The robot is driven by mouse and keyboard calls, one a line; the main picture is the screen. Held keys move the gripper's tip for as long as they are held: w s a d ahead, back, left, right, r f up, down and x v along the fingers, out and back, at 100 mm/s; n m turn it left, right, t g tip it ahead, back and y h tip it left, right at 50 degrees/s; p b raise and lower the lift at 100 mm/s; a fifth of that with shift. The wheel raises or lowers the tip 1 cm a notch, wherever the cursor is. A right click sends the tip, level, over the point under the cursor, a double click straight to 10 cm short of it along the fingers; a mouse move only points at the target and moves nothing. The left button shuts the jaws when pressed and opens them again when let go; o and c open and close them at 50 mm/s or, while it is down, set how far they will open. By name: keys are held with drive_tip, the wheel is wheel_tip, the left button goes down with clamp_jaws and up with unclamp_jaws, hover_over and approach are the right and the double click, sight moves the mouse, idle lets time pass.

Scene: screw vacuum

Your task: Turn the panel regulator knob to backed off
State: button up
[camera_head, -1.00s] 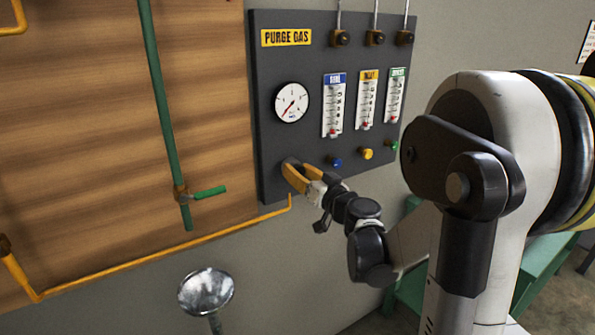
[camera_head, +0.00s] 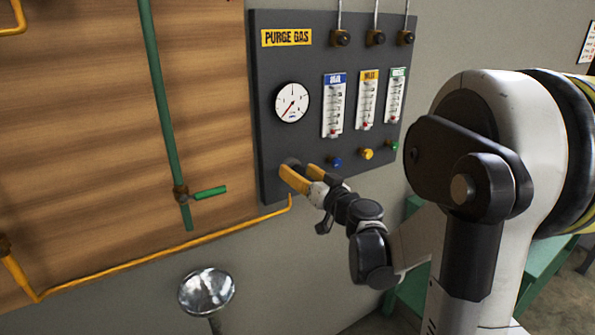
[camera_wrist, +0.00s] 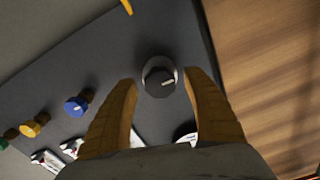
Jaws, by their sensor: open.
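The regulator knob (camera_wrist: 160,77) is round and dark with a light pointer mark, on the dark grey purge gas panel (camera_head: 290,55). In the wrist view it sits centred between and just beyond the two yellow fingers of my gripper (camera_wrist: 161,88), with a gap on each side. My gripper (camera_head: 300,175) is open and empty, at the panel's lower left in the head view. There the knob (camera_head: 291,163) is mostly hidden behind the fingers. The round white gauge (camera_head: 292,102) above it has a red needle pointing to the lower left.
Blue (camera_head: 335,162), yellow (camera_head: 367,154) and green (camera_head: 393,146) small knobs sit right of my gripper, below several flow meters. A yellow pipe (camera_head: 170,244) runs below the panel. A green pipe with a lever (camera_head: 208,192) stands to the left.

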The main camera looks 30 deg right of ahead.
drive_tip(key=s, duration=1.1)
drive_tip(key=shift+s+d, duration=0.15)
drive_tip(key=shift+s, duration=0.1)
